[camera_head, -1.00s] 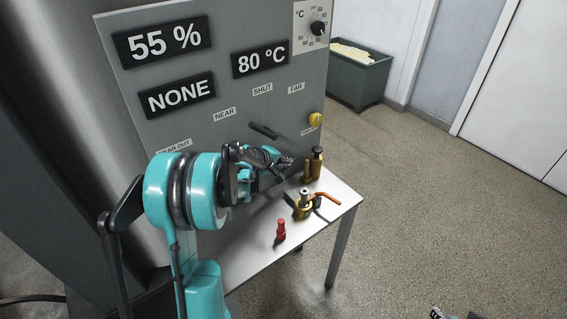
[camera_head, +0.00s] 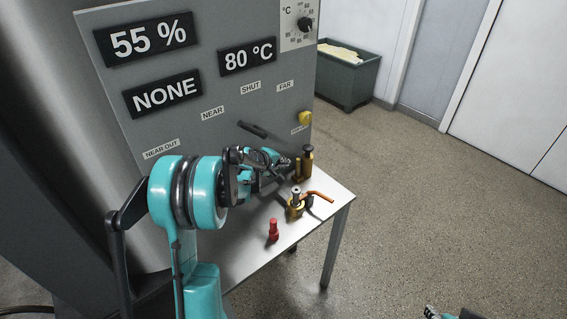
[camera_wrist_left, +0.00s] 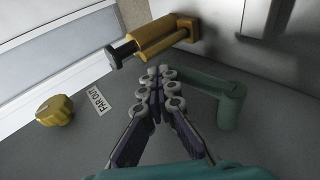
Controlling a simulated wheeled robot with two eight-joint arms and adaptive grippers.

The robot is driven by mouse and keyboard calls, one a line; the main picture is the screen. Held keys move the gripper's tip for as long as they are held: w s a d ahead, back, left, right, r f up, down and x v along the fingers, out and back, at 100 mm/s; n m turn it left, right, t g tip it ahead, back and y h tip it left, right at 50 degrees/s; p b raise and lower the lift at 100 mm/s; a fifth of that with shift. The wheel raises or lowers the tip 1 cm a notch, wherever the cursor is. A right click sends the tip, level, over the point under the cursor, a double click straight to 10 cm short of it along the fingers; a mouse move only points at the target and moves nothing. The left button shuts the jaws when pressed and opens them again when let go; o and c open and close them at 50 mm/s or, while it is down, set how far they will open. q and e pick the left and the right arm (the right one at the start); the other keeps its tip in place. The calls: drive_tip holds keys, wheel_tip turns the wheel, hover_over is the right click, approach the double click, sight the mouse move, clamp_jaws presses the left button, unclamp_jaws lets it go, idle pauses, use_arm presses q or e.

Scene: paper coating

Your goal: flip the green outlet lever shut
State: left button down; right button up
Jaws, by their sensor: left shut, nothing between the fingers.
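The green outlet lever (camera_wrist_left: 205,84) shows in the left wrist view as a dull green bar with a thick rounded end, right of my fingertips. In the head view my left arm hides it. My left gripper (camera_head: 284,167) is shut and empty in front of the grey panel, close to the brass outlet fitting (camera_head: 304,168). In the left wrist view its fingertips (camera_wrist_left: 162,73) are together beside the lever's inner end; I cannot tell whether they touch it. My right gripper (camera_head: 432,312) shows only partly at the bottom edge.
A yellow knob (camera_head: 305,118) and a black lever (camera_head: 252,129) are on the panel. On the metal table (camera_head: 262,254) stand a red piece (camera_head: 273,230) and a brass valve with an orange handle (camera_head: 318,195). A green bin (camera_head: 348,84) stands behind; the floor at right is clear.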

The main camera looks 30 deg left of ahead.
idle(0.3)
use_arm(q)
drive_tip(key=v, duration=1.2)
drive_tip(key=shift+s, duration=0.1)
drive_tip(key=s+d+r+m+g, duration=0.2)
drive_tip(key=s+d+m, duration=0.65)
drive_tip(key=d, duration=0.65)
drive_tip(key=s+d+f+m, duration=0.1)
drive_tip(key=s+d+m, duration=0.2)
drive_tip(key=s, duration=0.4)
drive_tip(key=s+d+f+m+g+y, duration=0.1)
drive_tip(key=s+d+f+m, duration=0.1)
drive_tip(key=s, duration=0.6)
drive_tip(key=shift+s+d+f+m, duration=0.15)
drive_tip(key=shift+s+d+m, duration=0.1)
drive_tip(key=shift+d+m, duration=0.45)
drive_tip(key=shift+d, duration=0.1)
